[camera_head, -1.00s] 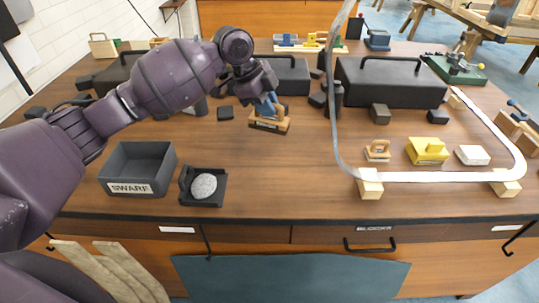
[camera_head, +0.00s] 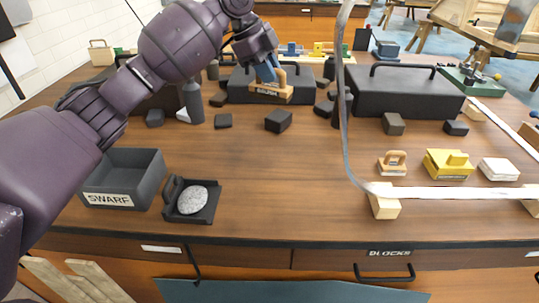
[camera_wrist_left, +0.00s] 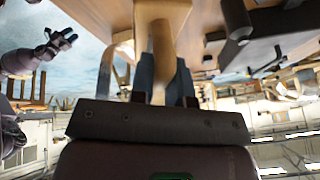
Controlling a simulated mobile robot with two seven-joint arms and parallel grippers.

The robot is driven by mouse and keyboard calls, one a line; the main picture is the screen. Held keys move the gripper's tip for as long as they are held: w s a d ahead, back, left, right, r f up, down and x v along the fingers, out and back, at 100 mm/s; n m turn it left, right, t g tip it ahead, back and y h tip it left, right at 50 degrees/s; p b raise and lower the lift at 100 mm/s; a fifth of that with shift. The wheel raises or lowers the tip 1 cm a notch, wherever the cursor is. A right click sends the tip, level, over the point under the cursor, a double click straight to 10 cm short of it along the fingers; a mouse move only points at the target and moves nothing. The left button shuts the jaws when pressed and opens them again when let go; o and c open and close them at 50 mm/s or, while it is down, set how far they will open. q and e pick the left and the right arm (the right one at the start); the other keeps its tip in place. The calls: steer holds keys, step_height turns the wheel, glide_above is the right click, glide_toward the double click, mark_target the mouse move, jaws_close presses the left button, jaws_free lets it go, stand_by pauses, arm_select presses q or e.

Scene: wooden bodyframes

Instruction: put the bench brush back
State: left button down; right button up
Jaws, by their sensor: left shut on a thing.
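The bench brush (camera_head: 270,91) is a pale wooden block with an upright wooden handle and a label on its front. My left gripper (camera_head: 268,70) is shut on its handle and holds it in front of the low dark case at the back of the bench. In the left wrist view the brush's wooden handle (camera_wrist_left: 164,40) stands between the blue-grey fingers of my left gripper (camera_wrist_left: 164,85). The bristles cannot be made out. My right gripper (camera_wrist_left: 61,42) shows small at the left of the wrist view; its jaws are too small to read.
A grey SWARF bin (camera_head: 123,178) and a dark tray (camera_head: 192,203) with a round grey piece stand at the front left. Dark blocks (camera_head: 278,120) lie mid-bench. A pale metal band (camera_head: 345,120) on wooden blocks crosses the right side. The front middle is clear.

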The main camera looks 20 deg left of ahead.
arm_select(q)
step_height(320, 180, down, 20)
steer(key=shift+d+r+b, duration=0.1)
steer(key=shift+r+b, duration=0.15)
steer(key=shift+b, duration=0.75)
steer(key=shift+f, duration=0.2)
